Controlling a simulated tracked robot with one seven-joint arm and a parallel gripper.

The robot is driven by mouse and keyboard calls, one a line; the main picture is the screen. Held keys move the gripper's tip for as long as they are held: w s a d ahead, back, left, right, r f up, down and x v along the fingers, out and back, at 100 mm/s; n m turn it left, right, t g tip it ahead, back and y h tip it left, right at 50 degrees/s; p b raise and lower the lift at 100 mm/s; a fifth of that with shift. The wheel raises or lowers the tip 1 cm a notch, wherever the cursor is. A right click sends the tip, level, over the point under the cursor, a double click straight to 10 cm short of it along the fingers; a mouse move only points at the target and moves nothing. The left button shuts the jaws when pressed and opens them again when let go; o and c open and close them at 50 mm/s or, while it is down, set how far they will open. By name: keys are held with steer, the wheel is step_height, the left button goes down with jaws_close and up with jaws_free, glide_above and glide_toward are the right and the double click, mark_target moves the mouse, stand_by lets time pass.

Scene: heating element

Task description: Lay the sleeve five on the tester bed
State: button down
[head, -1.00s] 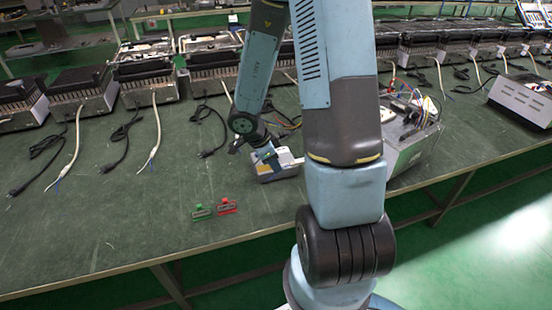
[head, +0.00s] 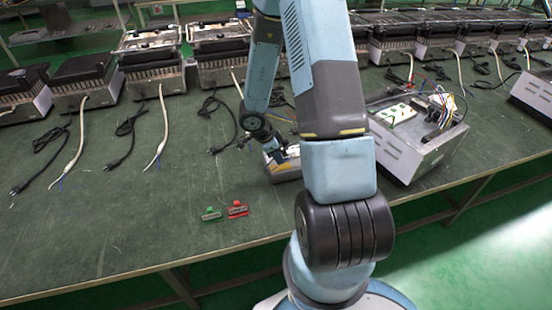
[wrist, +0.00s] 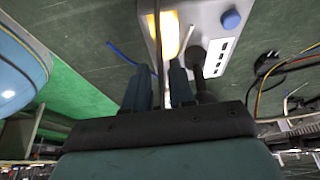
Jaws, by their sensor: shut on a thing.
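The tester (head: 283,174) is a small grey box on the green bench, partly hidden behind my arm. In the wrist view its grey top (wrist: 208,40) shows a blue button, a row of dark slots and a pale yellow-lit bed (wrist: 169,35). My gripper (wrist: 160,80) is right at the bed, its two dark fingers shut on a thin, narrow piece (wrist: 157,45), which I take to be the sleeve. No number on it can be read, and I cannot tell whether it touches the bed. In the head view my gripper (head: 270,147) is small, over the tester's left part.
A green clip (head: 211,214) and a red clip (head: 237,209) lie near the bench's front edge. An opened metal unit with wires (head: 420,135) stands right of my arm. Several heaters with cords line the back. The bench's left front is clear.

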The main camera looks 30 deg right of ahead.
mark_target(281, 167)
steer(key=shift+w+d+f, duration=0.1)
steer(key=shift+w+f, duration=0.2)
steer(key=shift+f, duration=0.15)
steer(key=shift+w+d+f, duration=0.1)
steer(key=shift+w+f, duration=0.05)
steer(key=shift+f, duration=0.1)
steer(key=shift+w+f, duration=0.15)
steer(key=shift+f, duration=0.8)
steer(key=shift+d+f, duration=0.1)
steer(key=shift+f, duration=0.55)
steer(key=c, duration=0.9)
jaws_free()
steer(key=shift+c, duration=0.2)
